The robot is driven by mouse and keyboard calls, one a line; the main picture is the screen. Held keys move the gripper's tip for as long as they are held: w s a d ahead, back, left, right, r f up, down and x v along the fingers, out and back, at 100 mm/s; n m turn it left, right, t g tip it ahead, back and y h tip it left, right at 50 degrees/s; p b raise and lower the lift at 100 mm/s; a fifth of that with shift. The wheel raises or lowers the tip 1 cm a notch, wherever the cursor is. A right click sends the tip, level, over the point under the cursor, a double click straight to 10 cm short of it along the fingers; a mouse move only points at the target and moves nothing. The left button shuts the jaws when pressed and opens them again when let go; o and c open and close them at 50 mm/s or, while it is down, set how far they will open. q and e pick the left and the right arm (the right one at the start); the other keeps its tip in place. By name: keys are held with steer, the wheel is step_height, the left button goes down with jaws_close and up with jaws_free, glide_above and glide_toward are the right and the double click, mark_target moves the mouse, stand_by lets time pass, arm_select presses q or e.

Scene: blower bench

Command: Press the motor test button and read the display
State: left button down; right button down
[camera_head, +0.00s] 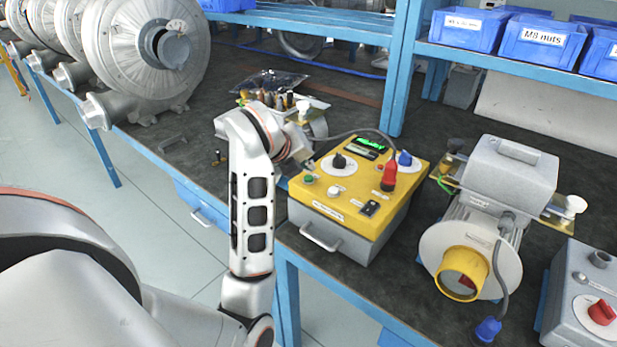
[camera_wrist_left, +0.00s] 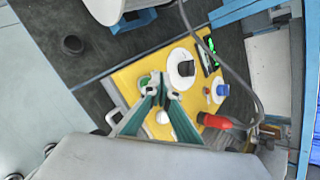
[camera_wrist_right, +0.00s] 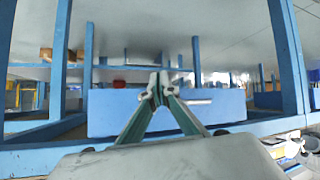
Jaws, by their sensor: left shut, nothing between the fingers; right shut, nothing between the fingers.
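The yellow-topped test box (camera_head: 322,203) stands on the bench. Its small dark display (camera_head: 366,147) is lit with green characters too small to read; it also shows in the left wrist view (camera_wrist_left: 209,57). A green button (camera_head: 309,179) sits at the panel's left edge, with a white button (camera_head: 333,190) beside it. My left gripper (camera_wrist_left: 160,90) is shut and empty. In the left wrist view its fingertips overlap the panel close to the green button (camera_wrist_left: 145,81); I cannot tell whether they touch it. My right gripper (camera_wrist_right: 160,87) is shut and empty, facing a blue drawer front.
The panel also bears a black knob (camera_head: 339,161), a red plug (camera_head: 389,178) with a cable, a blue plug (camera_head: 405,158) and a black switch (camera_head: 369,208). A grey motor (camera_head: 470,245) stands right of the box. Blower housings (camera_head: 130,50) stand at the left.

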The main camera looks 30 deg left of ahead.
arm_select(q)
steer(key=shift+f, duration=0.25)
steer(key=shift+f+b, duration=0.25)
steer(key=shift+b, duration=0.05)
arm_select(e)
steer(key=shift+d+f, duration=0.1)
steer(key=shift+f, duration=0.25)
steer(key=shift+s, duration=0.1)
steer(key=shift+s+f, duration=0.3)
steer(key=shift+s, duration=0.1)
